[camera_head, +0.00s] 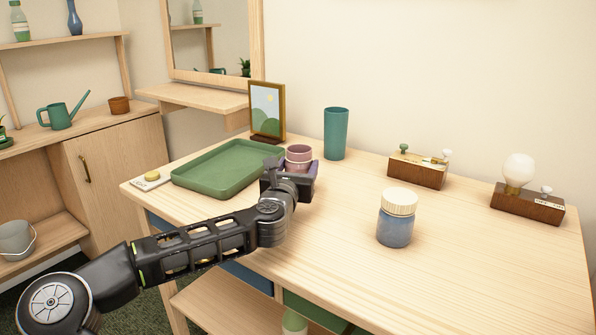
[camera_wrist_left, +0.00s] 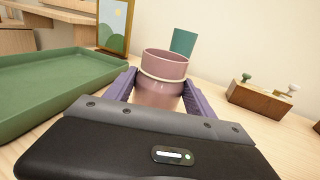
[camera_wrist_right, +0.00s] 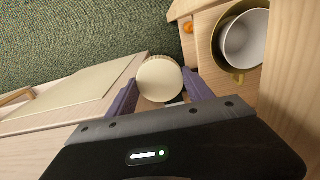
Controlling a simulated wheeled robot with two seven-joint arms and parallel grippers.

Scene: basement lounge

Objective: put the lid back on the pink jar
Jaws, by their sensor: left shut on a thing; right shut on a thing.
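The pink jar (camera_wrist_left: 163,82) stands upright with its mouth open and a pale ring round its neck. My left gripper (camera_head: 297,163) is shut on the jar's body, with a finger on each side; the jar also shows in the head view (camera_head: 299,153). In the right wrist view, my right gripper (camera_wrist_right: 162,88) is shut on a round cream lid (camera_wrist_right: 160,79), seen face on. The right gripper and this lid are not in the head view. A blue jar (camera_head: 395,229) with a ribbed cream lid (camera_head: 399,201) stands on the table.
A green tray (camera_head: 186,179) lies left of the pink jar, with a picture frame (camera_head: 267,108) and teal cup (camera_head: 336,133) behind. Two wooden blocks (camera_head: 416,173) (camera_head: 527,207) stand right. A mug (camera_wrist_right: 244,45) shows beside my right gripper. The table's front right is clear.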

